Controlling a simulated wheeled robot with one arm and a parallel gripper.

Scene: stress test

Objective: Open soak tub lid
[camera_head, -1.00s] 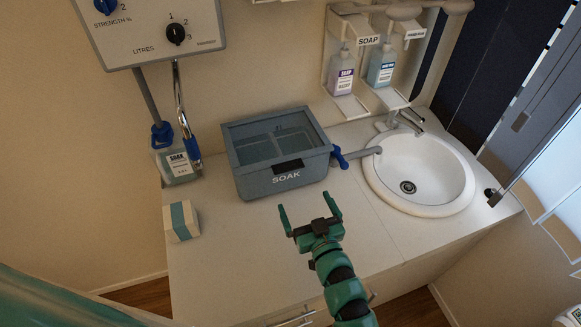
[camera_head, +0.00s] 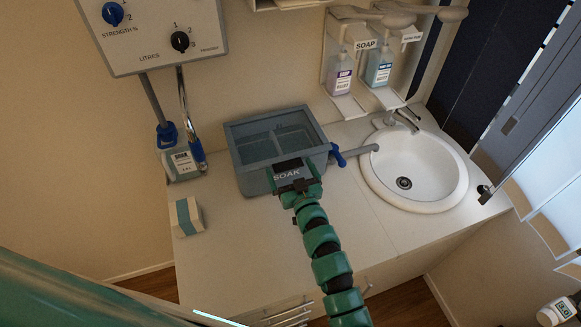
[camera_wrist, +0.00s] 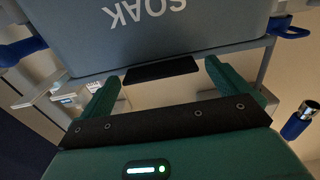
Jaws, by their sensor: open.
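The grey soak tub (camera_head: 250,184) stands on the counter against the wall. Its lid (camera_head: 262,150) has a clear window and lies shut on top. A black handle tab (camera_wrist: 160,70) sits at the lid's front edge, above the SOAK lettering, which appears upside down in the wrist view. My gripper (camera_head: 293,171) is at the tub's front, open and empty. In the wrist view its two green fingers stand apart, one on each side of the handle tab. Whether they touch the tub is not clear.
A blue-handled drain tap (camera_head: 338,155) juts from the tub's right side, near the round sink (camera_head: 415,165). Soap dispensers (camera_head: 342,70) hang behind. The front counter is clear.

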